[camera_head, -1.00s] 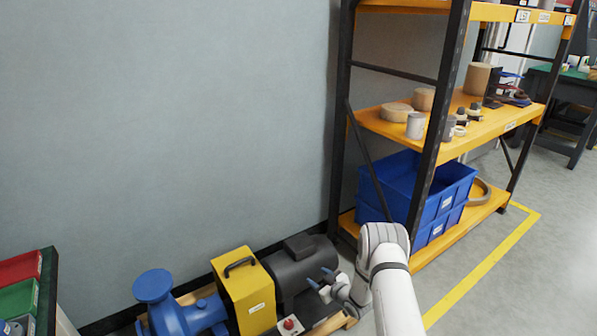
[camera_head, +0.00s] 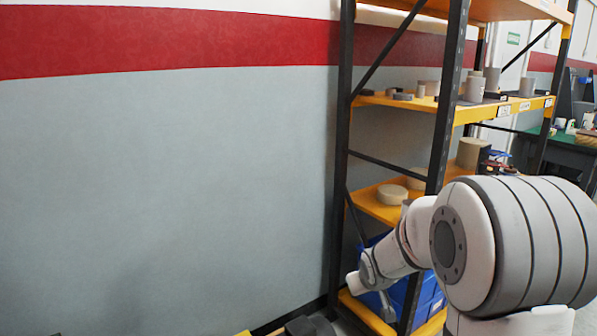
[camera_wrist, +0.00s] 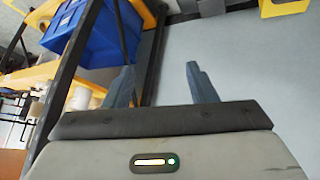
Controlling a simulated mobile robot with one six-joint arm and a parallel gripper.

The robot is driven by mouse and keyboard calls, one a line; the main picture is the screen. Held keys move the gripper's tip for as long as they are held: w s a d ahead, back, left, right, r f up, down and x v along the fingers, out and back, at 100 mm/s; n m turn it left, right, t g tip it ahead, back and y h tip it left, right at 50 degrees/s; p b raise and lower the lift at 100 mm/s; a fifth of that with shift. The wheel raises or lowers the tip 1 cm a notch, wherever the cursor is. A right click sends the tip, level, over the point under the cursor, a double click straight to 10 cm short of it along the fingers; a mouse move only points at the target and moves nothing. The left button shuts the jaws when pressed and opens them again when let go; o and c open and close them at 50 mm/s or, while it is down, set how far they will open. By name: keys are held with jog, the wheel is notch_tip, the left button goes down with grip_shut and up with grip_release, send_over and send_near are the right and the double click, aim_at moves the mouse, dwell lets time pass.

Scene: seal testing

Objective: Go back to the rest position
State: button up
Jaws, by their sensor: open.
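My gripper (camera_wrist: 160,85) shows in the wrist view with its two blue-grey fingers spread apart and nothing between them. Beyond the fingers are grey wall or floor and the dark frame of the shelving rack. In the head view my arm is folded up at the lower right, in front of the rack. The gripper's fingers cannot be made out there.
A yellow and black rack (camera_head: 442,150) stands right of the grey wall (camera_head: 170,190), close behind my arm. Its shelves hold several cylinders and rings. Blue bins (camera_head: 425,300) sit low on it, also seen in the wrist view (camera_wrist: 85,32). A green-topped bench (camera_head: 570,140) stands far right.

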jog(key=s+r+m+g+p, duration=0.1)
jog(key=s+r+p, duration=0.1)
jog(key=s+r, duration=0.3)
jog(key=s+a+r+m+g+p, duration=0.1)
jog(key=s+r, duration=0.4)
jog(key=s, duration=0.9)
jog(key=s+a+r+m+g+p, duration=0.1)
jog(key=s+r+p, duration=0.4)
jog(key=s, duration=0.5)
jog(key=shift+r+g+y, duration=0.3)
jog(key=shift+r+g, duration=0.25)
jog(key=shift+g, duration=0.25)
jog(key=shift+a, duration=0.1)
